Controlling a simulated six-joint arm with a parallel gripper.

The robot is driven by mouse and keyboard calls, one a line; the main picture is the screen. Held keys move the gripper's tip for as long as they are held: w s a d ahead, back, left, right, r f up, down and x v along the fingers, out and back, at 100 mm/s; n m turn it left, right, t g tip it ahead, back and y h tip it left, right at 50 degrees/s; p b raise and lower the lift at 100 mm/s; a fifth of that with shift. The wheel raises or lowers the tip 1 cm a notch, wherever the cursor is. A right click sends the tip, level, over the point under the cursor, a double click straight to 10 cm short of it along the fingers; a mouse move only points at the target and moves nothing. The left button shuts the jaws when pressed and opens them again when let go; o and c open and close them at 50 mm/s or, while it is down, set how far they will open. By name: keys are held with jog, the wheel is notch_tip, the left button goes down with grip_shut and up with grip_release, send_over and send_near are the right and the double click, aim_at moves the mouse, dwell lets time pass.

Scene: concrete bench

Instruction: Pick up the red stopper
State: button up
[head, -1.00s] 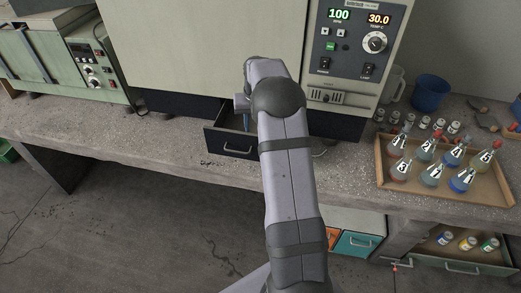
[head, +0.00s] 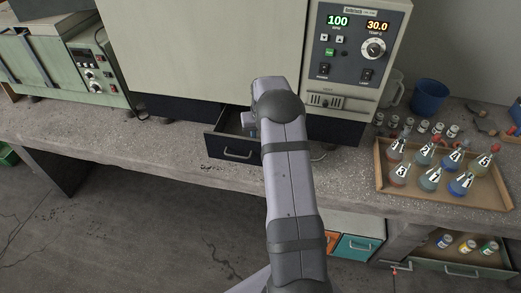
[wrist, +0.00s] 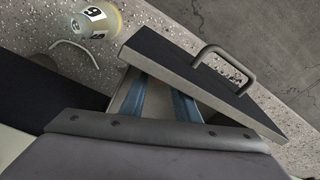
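No single loose red stopper is clear to me. In the head view, small reddish tops (head: 437,139) show on some flasks in the tray (head: 480,201) at the right. My gripper's blue fingers show in the wrist view (wrist: 160,100), apart, reaching down at the pulled-out drawer (wrist: 215,85). I see nothing between them, though the grey gripper body covers much of the drawer's inside. In the head view my arm hides the fingers and part of the drawer (head: 235,152).
A yellow flask (wrist: 97,20) with a numbered label is on the bench beside the drawer in the wrist view. The machine (head: 355,60) rises behind. A blue cup (head: 429,96) and several small vials stand behind the tray. The bench left of the drawer is clear.

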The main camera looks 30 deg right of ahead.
jog(key=shift+w+f, duration=0.15)
jog(key=shift+f, duration=0.85)
jog(key=shift+c, duration=0.6)
grip_shut()
